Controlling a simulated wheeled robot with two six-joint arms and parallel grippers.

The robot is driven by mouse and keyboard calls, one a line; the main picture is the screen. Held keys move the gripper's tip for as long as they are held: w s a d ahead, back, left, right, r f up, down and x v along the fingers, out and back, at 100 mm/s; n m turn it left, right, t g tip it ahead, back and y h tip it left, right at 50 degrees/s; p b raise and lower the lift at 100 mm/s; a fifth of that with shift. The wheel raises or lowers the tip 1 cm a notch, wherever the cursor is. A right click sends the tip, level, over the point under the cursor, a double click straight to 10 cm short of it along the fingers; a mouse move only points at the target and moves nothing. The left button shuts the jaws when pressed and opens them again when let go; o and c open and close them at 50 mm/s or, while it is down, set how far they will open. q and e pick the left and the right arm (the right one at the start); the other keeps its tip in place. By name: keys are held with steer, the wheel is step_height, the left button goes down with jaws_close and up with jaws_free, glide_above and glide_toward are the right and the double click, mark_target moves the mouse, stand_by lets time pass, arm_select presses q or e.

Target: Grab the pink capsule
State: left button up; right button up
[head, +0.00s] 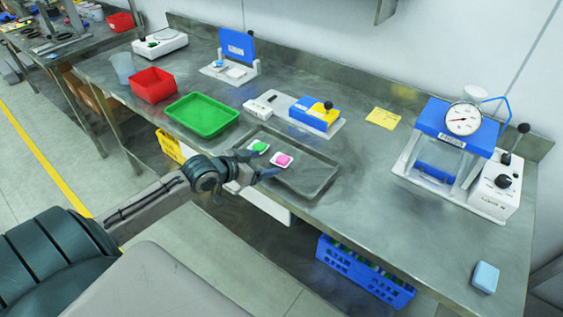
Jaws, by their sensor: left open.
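The pink capsule (283,160) lies on a small white holder in the left part of a grey metal tray (318,191). A green capsule (260,147) lies on a similar white holder just up and left of it. My left gripper (262,170) is open, at the tray's near left edge. Its fingers point right, just left of and below the pink capsule in the picture. They look empty and apart from the capsule, though the exact gap is hard to judge. My right gripper is not in view.
A green tray (203,114) and a red bin (153,85) stand left of the grey tray. A blue and yellow device (315,112) stands behind it. A blue press with a gauge (452,135) stands at the right. The bench front right is mostly clear except a light-blue block (485,277).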

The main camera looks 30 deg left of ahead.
mark_target(277, 160)
arm_select(q)
steer(key=shift+x, duration=2.95)
steer(key=c, duration=1)
steer(key=shift+r, duration=0.15)
